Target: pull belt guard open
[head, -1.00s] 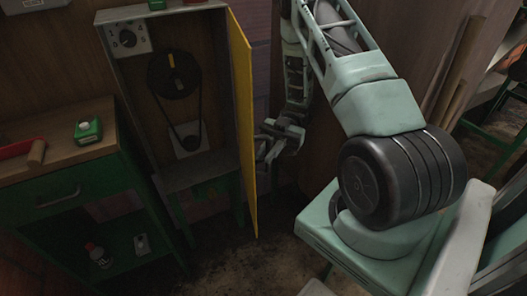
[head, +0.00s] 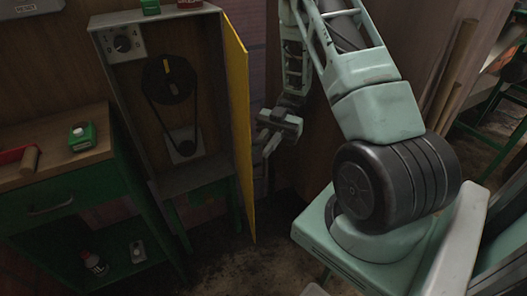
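The belt guard (head: 239,125) is a yellow hinged panel on the right side of the grey belt cabinet. It stands swung open, seen nearly edge-on. Inside the cabinet (head: 165,186) show a large dark pulley (head: 168,79), a small lower pulley (head: 184,147) and a belt running between them. My gripper (head: 268,143) is to the right of the guard, with a small gap in the picture between them. Its fingers look apart and nothing shows between them.
A dark wooden wall lies behind my arm. The floor in front of the cabinet is clear.

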